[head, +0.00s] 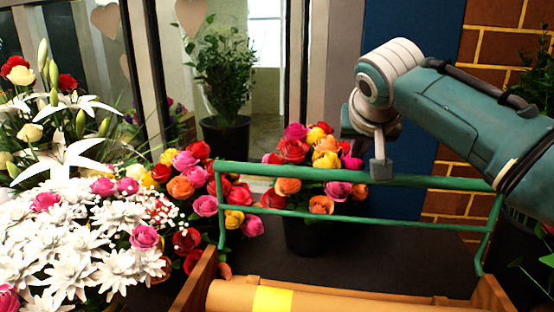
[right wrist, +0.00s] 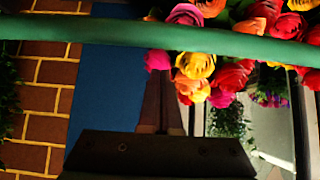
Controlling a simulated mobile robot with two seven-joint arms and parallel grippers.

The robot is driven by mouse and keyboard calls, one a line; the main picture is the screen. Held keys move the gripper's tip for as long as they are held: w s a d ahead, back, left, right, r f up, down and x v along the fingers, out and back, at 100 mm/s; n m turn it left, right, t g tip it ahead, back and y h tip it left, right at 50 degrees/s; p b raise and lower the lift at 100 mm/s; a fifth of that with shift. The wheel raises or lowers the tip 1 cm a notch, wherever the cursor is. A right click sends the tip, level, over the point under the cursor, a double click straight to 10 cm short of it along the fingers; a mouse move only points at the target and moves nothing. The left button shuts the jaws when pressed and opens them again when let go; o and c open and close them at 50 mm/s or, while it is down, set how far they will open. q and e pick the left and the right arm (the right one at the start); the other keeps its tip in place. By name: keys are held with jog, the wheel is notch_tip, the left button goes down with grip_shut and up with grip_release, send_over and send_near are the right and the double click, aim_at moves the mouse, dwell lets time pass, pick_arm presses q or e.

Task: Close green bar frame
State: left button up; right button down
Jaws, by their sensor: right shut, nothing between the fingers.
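The green bar frame (head: 290,171) stands raised above a wooden holder in the head view. It has a thick top rail, a thinner lower rail and side posts. My right gripper (head: 380,168) is shut and empty, and its tip overlaps the top rail right of the rail's middle. I cannot tell whether it touches the rail. In the right wrist view a green bar (right wrist: 160,38) of the frame crosses the upper part, and the dark gripper body (right wrist: 160,155) fills the bottom. My left gripper is not in view.
A tan roll (head: 350,300) with a yellow band lies in the wooden holder (head: 196,285) below the frame. White flowers (head: 80,240) crowd the left. A pot of colourful roses (head: 305,235) stands behind the frame. A brick wall (head: 450,140) is at the right.

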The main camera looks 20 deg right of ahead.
jog(key=shift+s+a+f+p, duration=0.3)
jog(key=shift+s+a+p, duration=0.15)
jog(key=shift+s+p, duration=0.3)
jog(key=shift+s+a+f+p, duration=0.3)
jog(key=shift+s+a+p, duration=0.15)
jog(key=shift+s+p, duration=0.2)
